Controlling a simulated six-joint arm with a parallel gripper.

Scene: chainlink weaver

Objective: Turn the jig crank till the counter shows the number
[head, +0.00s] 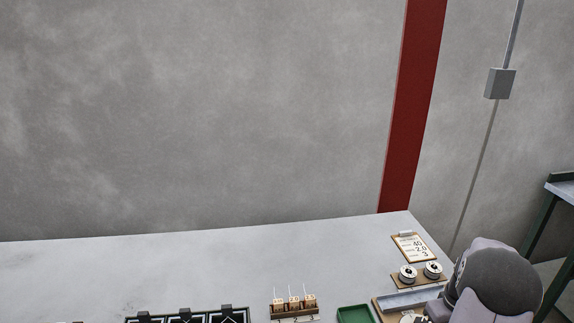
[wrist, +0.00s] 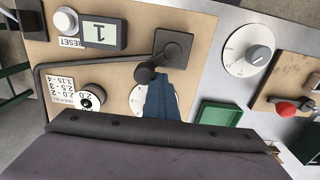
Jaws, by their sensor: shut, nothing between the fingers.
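In the wrist view the jig's counter (wrist: 101,34) is a small display that reads 1, upside down in the picture. The jig crank (wrist: 158,60) is a short dark arm on a square dark hub, with a round black knob at its lower left end. My gripper (wrist: 161,76) shows as narrow dark blue fingers, shut and empty, with the tip right beside the crank knob. I cannot tell whether it touches the knob. In the head view a card (head: 413,247) on a board shows 40, 2.0 and 3. My arm hides most of the jig there.
A white reset button (wrist: 65,20) sits beside the counter. A round dial (wrist: 248,52) and a red knob (wrist: 286,109) are to the right. A green tray (wrist: 220,116) lies near them. Two spools (head: 421,272) stand by the card. The table's (head: 150,270) middle is bare.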

